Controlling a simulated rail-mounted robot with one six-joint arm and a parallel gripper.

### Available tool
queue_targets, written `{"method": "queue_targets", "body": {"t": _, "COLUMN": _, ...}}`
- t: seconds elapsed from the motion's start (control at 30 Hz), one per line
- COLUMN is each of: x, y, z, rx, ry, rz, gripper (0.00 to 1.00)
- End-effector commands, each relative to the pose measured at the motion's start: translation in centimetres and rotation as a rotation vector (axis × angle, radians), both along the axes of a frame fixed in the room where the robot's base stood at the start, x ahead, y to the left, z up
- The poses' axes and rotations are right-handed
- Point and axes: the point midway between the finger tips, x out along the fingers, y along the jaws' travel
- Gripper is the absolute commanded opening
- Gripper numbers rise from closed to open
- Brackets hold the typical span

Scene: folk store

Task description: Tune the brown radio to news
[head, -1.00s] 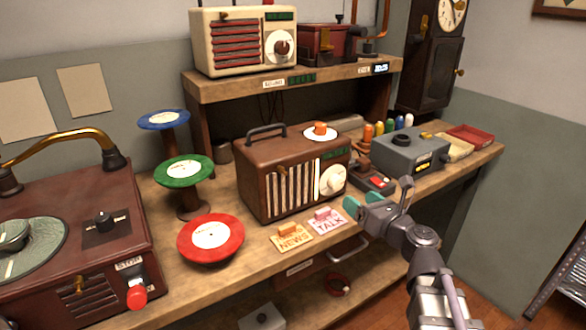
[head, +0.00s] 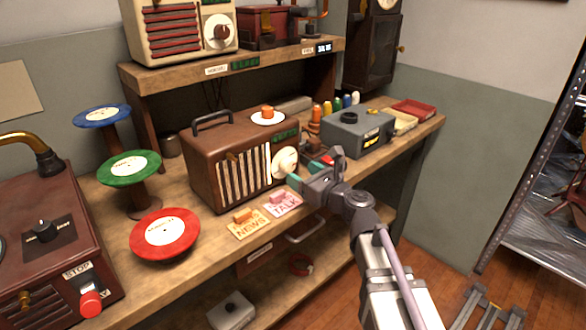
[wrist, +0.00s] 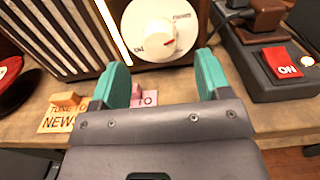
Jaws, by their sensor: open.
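The brown radio (head: 228,166) stands on the workbench, with a slatted front and a round white dial (head: 286,162) at its right side. In the wrist view the dial (wrist: 160,28) has a red pointer mark and small lettering around it, partly unreadable. My gripper (head: 318,172) is open and empty, with teal finger pads. In the wrist view its fingertips (wrist: 162,68) lie below and to either side of the dial, apart from it. A yellow NEWS card (head: 248,224) and a pink TALK card (head: 283,203) lie on the bench before the radio; my gripper hides part of the pink card in the wrist view.
A device with a red ON switch (wrist: 282,62) sits close right of the dial. A grey box (head: 357,134) stands farther right. Red (head: 165,232), green and blue discs on stands are left of the radio.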

Motion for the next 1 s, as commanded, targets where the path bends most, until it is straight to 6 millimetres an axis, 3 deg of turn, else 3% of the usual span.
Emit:
{"method": "queue_targets", "body": {"t": 0.4, "x": 3.1, "y": 3.0, "z": 0.0, "rx": 0.000, "ry": 0.000, "rz": 0.002, "gripper": 0.70}}
{"method": "queue_targets", "body": {"t": 0.73, "x": 3.1, "y": 3.0, "z": 0.0, "rx": 0.000, "ry": 0.000, "rz": 0.000, "gripper": 0.70}}
{"method": "queue_targets", "body": {"t": 1.0, "x": 3.1, "y": 3.0, "z": 0.0, "rx": 0.000, "ry": 0.000, "rz": 0.001, "gripper": 0.45}}
